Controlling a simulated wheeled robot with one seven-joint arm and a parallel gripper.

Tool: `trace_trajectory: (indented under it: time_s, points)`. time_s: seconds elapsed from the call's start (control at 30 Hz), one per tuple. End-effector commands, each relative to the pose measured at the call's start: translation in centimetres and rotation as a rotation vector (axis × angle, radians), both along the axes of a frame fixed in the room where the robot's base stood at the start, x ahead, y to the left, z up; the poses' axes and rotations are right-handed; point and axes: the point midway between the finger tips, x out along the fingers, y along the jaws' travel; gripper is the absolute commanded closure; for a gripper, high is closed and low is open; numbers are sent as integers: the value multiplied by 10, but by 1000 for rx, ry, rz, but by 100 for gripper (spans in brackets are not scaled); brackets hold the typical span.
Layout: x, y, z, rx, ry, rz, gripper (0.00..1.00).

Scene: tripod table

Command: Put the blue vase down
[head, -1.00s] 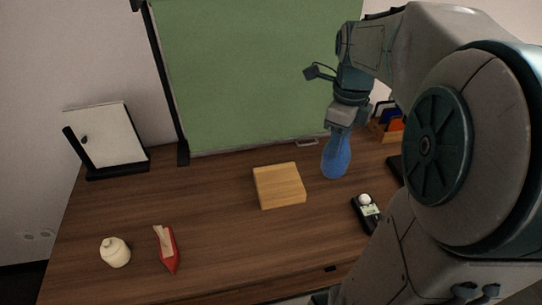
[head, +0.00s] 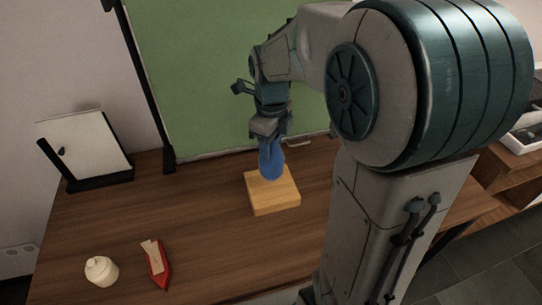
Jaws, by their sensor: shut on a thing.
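The blue vase (head: 271,164) hangs upright below my gripper (head: 268,137) in the head view. My gripper is shut on the top of the vase, and the fingertips are partly hidden by the wrist. The vase's lower end appears over the back part of a square light wooden block (head: 275,200) on the brown table (head: 205,235). I cannot tell whether the base touches the block or is just above it.
A white panel in a black stand (head: 86,147) is at the back left. A green board (head: 195,75) rises behind. The table's middle left is clear.

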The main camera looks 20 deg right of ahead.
Motion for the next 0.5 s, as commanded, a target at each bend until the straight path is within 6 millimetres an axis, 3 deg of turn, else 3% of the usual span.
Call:
trace_trajectory:
  time_s: [0.27, 0.5]
  points:
    - [0, 1, -36, 0, 3, 0, 99]
    - [0, 1, -40, 0, 0, 0, 99]
